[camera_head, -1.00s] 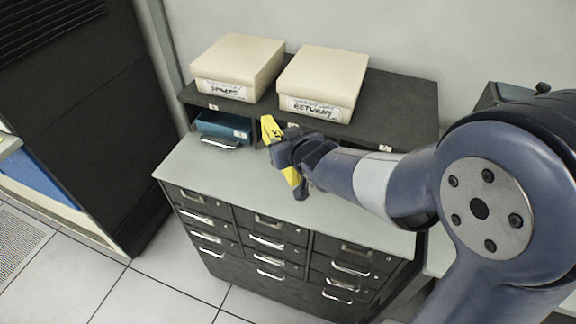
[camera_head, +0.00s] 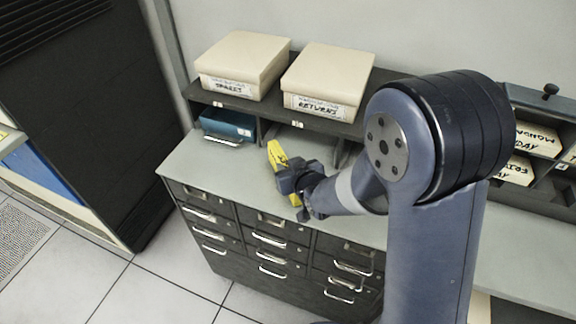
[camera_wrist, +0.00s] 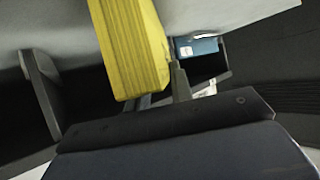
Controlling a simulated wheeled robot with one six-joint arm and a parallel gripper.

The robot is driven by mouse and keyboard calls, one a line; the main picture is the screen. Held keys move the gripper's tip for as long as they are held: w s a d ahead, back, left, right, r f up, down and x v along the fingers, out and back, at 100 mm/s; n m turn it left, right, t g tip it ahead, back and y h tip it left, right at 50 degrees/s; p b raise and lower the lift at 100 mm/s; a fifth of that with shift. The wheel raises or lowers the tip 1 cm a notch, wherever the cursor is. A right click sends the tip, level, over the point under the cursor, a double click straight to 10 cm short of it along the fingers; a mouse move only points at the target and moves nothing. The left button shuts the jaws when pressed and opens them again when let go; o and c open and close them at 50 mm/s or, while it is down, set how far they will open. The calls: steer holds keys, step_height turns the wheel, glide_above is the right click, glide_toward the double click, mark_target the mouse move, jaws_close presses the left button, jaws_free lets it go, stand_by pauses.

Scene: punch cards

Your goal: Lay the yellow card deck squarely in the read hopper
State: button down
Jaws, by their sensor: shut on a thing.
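The yellow card deck (camera_head: 277,155) is held in my gripper (camera_head: 292,180) above the grey top of the drawer cabinet, in front of the shelf openings. The gripper is shut on the deck, which sits tilted, with parts showing on both sides of the fingers. In the wrist view the deck (camera_wrist: 132,45) fills the upper middle, its ribbed card edges showing. I cannot identify the read hopper in these views.
The cabinet top (camera_head: 205,165) is clear to the left. Behind stands a dark shelf with a blue drawer (camera_head: 228,125), also in the wrist view (camera_wrist: 197,47). Boxes labelled SPARES (camera_head: 240,62) and RETURNS (camera_head: 328,78) sit on top. Labelled pigeonholes (camera_head: 535,140) are at right.

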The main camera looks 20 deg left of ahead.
steer(key=c, duration=1.3)
jaws_free()
steer(key=shift+o, duration=0.2)
